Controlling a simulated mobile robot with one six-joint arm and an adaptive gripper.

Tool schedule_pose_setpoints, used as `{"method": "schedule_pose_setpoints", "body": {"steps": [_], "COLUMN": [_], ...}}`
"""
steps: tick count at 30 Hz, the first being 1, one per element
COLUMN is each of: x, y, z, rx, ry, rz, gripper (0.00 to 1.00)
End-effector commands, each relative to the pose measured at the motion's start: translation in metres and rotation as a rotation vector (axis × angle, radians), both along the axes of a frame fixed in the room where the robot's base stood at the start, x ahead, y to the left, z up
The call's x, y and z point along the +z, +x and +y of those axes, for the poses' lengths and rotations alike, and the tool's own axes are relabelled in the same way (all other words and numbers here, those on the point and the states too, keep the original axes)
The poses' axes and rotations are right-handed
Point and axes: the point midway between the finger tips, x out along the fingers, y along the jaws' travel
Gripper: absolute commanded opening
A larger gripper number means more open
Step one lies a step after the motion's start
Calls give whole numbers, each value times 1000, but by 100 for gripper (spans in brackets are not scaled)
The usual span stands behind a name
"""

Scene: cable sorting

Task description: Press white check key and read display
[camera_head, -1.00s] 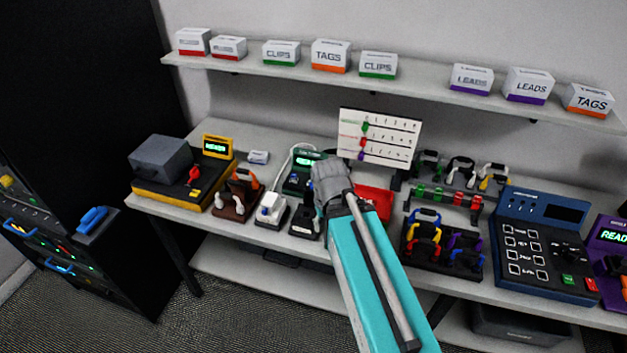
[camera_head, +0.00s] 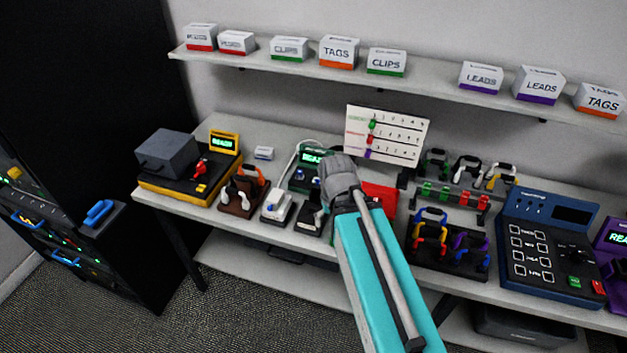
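I cannot make out a white check key for certain. A green tester (camera_head: 302,180) with a lit green display (camera_head: 312,157) stands on the bench, partly covered by my arm. A yellow-and-black tester (camera_head: 180,190) at the left has a lit display (camera_head: 224,142) that seems to read READY. A blue console (camera_head: 549,245) at the right has white-outlined keys (camera_head: 530,253) and a dark display (camera_head: 572,214). A purple device at the right edge has a lit display (camera_head: 618,238), cut off by the frame. My arm reaches over the bench centre; its gripper is hidden behind the grey end.
A shelf (camera_head: 430,80) with labelled boxes runs above the bench. A white board (camera_head: 387,136) with coloured markers stands behind my arm. Racks of coloured leads (camera_head: 450,245) lie between my arm and the blue console. A black cabinet (camera_head: 120,255) stands at the left.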

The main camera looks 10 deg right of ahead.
Motion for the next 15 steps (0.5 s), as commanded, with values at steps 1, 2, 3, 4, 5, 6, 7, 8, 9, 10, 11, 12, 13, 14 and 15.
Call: {"method": "schedule_pose_setpoints", "body": {"steps": [1,2,3,4,5,6,7,8,9,10,11,12,13,14,15], "x": [0,0,0,0,0,0,0,0,0,0,0,0,0,0,0], "y": [0,0,0,0,0,0,0,0,0,0,0,0,0,0,0], "z": [0,0,0,0,0,0,0,0,0,0,0,0,0,0,0], "rx": [0,0,0,0,0,0,0,0,0,0,0,0,0,0,0], "ry": [0,0,0,0,0,0,0,0,0,0,0,0,0,0,0], "rz": [0,0,0,0,0,0,0,0,0,0,0,0,0,0,0], "gripper": [81,76,68,63,57,50,44,39,31,26,20,13,7,2,0]}}
